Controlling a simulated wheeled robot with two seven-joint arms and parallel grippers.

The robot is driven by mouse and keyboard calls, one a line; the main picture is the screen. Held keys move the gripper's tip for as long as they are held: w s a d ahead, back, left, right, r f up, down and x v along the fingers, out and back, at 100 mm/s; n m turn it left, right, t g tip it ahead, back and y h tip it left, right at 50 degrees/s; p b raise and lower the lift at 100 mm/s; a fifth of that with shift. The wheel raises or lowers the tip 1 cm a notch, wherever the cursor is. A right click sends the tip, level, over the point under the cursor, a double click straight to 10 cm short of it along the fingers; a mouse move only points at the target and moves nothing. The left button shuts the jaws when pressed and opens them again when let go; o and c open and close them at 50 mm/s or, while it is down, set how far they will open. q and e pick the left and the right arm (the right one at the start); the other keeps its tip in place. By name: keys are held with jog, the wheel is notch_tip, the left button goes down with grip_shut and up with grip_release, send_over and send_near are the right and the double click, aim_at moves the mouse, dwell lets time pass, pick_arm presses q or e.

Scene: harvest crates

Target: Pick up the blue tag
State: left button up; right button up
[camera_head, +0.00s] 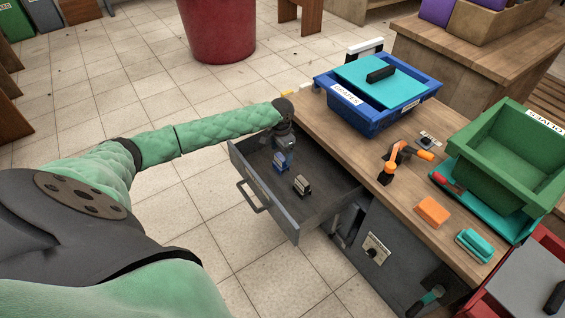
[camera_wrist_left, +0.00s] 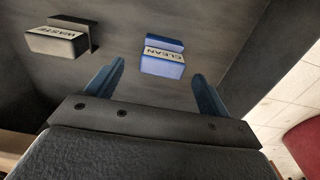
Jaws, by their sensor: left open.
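The blue tag (camera_wrist_left: 163,65), a small block with a pale label reading CLEAN, lies in the open grey drawer (camera_head: 268,208). In the head view the tag (camera_head: 280,163) is partly hidden by my left gripper (camera_head: 287,152), which points down into the drawer from above. In the left wrist view the two blue fingers of my left gripper (camera_wrist_left: 158,80) are spread apart. The tag appears between and just beyond their tips, with nothing held. Whether a finger touches it I cannot tell. My right gripper is out of view.
A pale tag (camera_wrist_left: 57,42) reading WASTE lies beside the blue one in the drawer. The drawer's walls surround both. The workbench (camera_head: 335,135) carries a blue crate (camera_head: 370,122), a green crate (camera_head: 500,170), an orange-handled tool (camera_head: 390,168) and an orange sponge-like block (camera_head: 432,210).

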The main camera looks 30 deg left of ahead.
aim_at(281, 156)
pick_arm(q)
jog(key=shift+a+f, duration=0.15)
jog(key=shift+f, duration=2.85)
jog(key=shift+c, duration=0.4)
jog(key=c, duration=1)
